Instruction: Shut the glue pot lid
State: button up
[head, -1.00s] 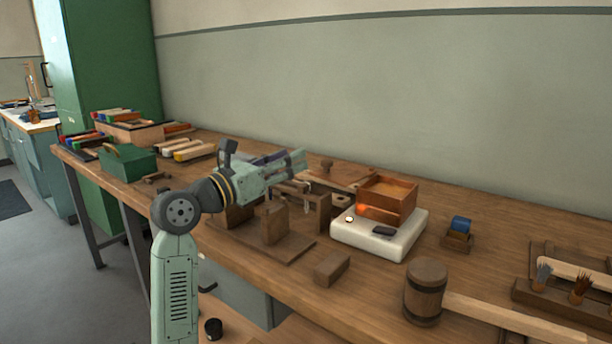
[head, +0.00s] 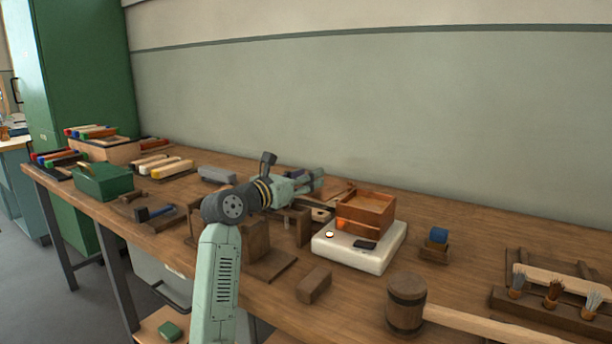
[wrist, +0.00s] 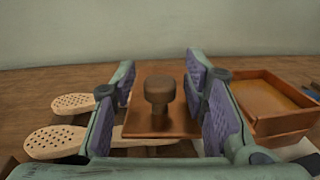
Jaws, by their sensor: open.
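The glue pot is an open copper-brown box (head: 366,212) on a white warmer (head: 340,250). It shows at the right of the wrist view (wrist: 265,108). Its lid, a flat copper-brown plate (wrist: 175,122) with a dark round knob (wrist: 160,92) on top, lies left of the pot. The lid is apart from the pot, whose inside is uncovered. My gripper (head: 318,180) is open over the lid. In the wrist view its two padded fingers stand on either side of the knob, with gaps showing. In the head view my gripper hides most of the lid.
Pale perforated wooden paddles (wrist: 65,140) lie left of the lid. A wooden block (head: 314,285), a mallet (head: 405,304) and a small blue-topped holder (head: 437,240) stand around the warmer. A brush rack (head: 545,312) is at the right. A wall runs behind the bench.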

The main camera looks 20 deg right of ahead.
jog(key=shift+w+d, duration=0.1)
jog(key=shift+c, duration=0.2)
grip_shut()
dwell(0.4)
dwell(0.3)
